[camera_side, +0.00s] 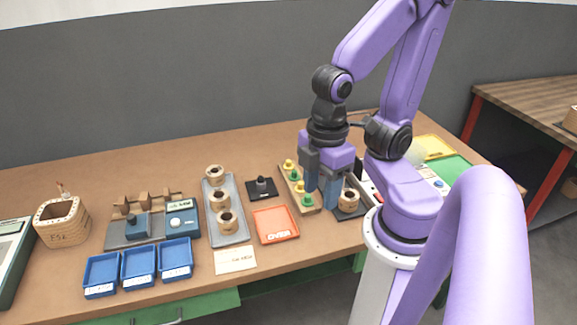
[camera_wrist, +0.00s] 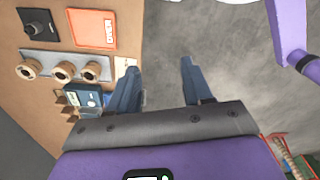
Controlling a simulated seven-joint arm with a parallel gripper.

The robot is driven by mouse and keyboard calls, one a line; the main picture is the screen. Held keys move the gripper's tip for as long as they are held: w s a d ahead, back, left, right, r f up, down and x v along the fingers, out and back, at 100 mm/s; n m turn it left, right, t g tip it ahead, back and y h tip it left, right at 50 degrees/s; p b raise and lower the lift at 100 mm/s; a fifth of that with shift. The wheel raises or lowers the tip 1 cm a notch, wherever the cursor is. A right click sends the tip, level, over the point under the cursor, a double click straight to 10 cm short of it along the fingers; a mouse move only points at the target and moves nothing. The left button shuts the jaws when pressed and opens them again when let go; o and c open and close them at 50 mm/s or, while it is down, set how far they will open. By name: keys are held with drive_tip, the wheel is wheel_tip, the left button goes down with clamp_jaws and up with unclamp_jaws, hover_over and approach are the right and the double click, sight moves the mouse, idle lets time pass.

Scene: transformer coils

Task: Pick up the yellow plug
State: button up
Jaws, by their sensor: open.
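A wooden strip (camera_side: 312,210) on the bench holds a row of small yellow and green plugs. A yellow plug (camera_side: 288,163) stands at its far end, and another yellow one (camera_side: 299,184) stands nearer, with green plugs (camera_side: 307,199) along the row. My gripper (camera_side: 320,187) is open and points down just right of the strip in the side view; its fingers partly cover that area. I cannot tell its exact height. The fingers also show in the wrist view (camera_wrist: 160,88), apart with nothing between them. No yellow plug is seen in the wrist view.
A coil on a dark base (camera_side: 348,201) stands close right of my gripper. An orange tray (camera_side: 276,225) and a black fixture (camera_side: 262,188) lie left of the strip. Further left are a grey tray (camera_side: 238,238) of coils and blue bins (camera_side: 138,266).

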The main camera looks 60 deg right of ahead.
drive_tip(key=w+d+f+n+h, duration=0.1)
drive_tip(key=w+d, duration=0.2)
drive_tip(key=w, duration=0.3)
drive_tip(key=w+d+n+t+h, duration=0.1)
drive_tip(key=w+d, duration=0.1)
drive_tip(key=w, duration=0.4)
drive_tip(key=w+d+f+h, duration=0.1)
drive_tip(key=w+d, duration=0.2)
drive_tip(key=w, duration=0.3)
drive_tip(key=n+g+h, duration=0.1)
drive_tip(key=n+h, duration=0.1)
drive_tip(key=n, duration=0.1)
approach(288, 161)
drive_tip(key=x, duration=0.3)
drive_tip(key=shift+w+d+f, duration=0.1)
drive_tip(key=shift+w+d, duration=0.1)
drive_tip(key=shift+d, duration=0.15)
drive_tip(key=shift+x, duration=2.75)
drive_tip(key=shift+s+a+f, duration=0.1)
drive_tip(key=shift+s, duration=0.05)
